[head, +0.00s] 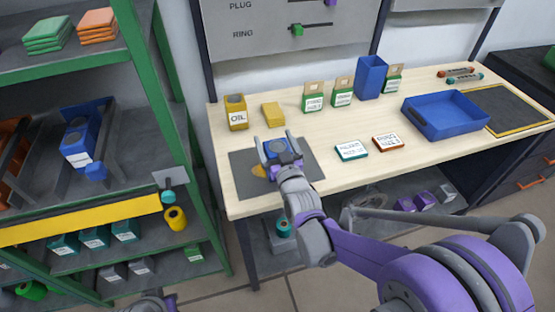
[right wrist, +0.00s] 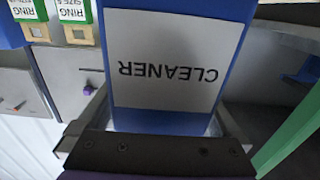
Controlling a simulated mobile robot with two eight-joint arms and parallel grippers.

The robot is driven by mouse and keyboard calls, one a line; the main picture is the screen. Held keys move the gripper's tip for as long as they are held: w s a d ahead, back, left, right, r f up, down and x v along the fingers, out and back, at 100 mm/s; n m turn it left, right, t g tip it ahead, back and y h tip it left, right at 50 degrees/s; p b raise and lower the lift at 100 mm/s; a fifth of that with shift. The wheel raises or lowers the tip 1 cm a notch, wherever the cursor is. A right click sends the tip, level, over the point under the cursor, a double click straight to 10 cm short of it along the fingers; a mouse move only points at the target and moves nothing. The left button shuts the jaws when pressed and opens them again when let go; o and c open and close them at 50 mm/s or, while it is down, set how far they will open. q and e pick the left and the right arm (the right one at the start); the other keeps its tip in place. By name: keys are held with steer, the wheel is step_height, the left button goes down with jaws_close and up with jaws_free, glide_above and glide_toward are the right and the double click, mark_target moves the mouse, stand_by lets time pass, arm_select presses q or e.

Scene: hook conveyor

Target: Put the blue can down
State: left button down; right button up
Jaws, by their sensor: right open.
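The blue can (right wrist: 178,60) fills the right wrist view, with a white label reading CLEANER upside down. In the head view the blue can (head: 274,148) is at the grey mat on the left part of the bench, partly hidden by my gripper. My right gripper (head: 277,146) is open, with a finger on either side of the can. I cannot tell whether the fingers touch it. The can's base is hidden. A small part of my left arm shows at the bottom edge of the head view; its jaws cannot be made out.
A yellow oil can (head: 236,113) and a yellow box (head: 273,114) stand behind the mat (head: 305,166). Ring boxes, a blue bin (head: 371,76), two flat packs and a blue tray (head: 446,117) are to the right. A green shelf (head: 188,150) rises close on the left.

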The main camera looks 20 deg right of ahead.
jaws_close()
stand_by(0.3)
